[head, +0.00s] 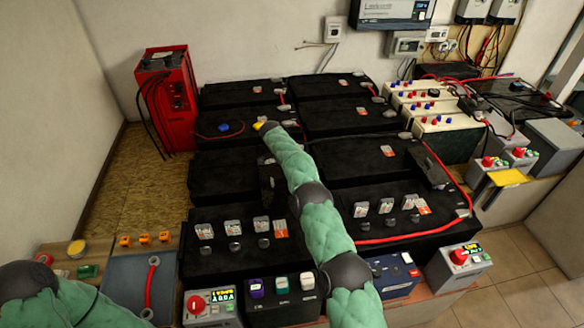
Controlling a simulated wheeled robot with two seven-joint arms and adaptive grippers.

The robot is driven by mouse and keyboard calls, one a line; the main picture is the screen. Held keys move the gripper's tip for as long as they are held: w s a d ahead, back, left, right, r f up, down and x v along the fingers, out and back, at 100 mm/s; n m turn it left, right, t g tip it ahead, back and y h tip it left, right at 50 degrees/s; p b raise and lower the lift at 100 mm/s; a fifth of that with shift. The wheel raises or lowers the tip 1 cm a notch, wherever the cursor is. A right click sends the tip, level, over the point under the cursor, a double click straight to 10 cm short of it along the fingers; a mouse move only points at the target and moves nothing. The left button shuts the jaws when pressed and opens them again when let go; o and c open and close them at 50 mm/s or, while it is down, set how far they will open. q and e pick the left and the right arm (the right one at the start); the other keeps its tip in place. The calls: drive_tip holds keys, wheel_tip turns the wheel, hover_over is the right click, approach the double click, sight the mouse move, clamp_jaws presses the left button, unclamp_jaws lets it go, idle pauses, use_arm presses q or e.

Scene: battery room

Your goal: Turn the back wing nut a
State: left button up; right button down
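A blue wing nut-like knob (223,127) sits on a black battery (222,117) in the back left, with a red cable beside it. My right arm reaches up across the batteries from the bottom. Its far end (267,127), dark with a small yellow part, is over the back row, to the right of the blue knob and apart from it. The fingers are too small and covered to make out, so I cannot tell whether they hold anything. My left arm shows only at the bottom left corner; its gripper is out of the picture.
A red charger cabinet (166,98) stands at the back left. Cream batteries (440,118) with coloured caps stand at the right. A red cable (400,238) runs along the front right batteries. A grey tray (118,278) with a short red cable (151,283) lies at the front left.

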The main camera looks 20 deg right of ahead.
idle(0.4)
drive_tip(key=c, duration=1.4)
unclamp_jaws()
drive_tip(key=shift+r, duration=0.1)
drive_tip(key=v, duration=1.1)
drive_tip(key=shift+a+r, duration=0.15)
drive_tip(key=shift+r, duration=0.2)
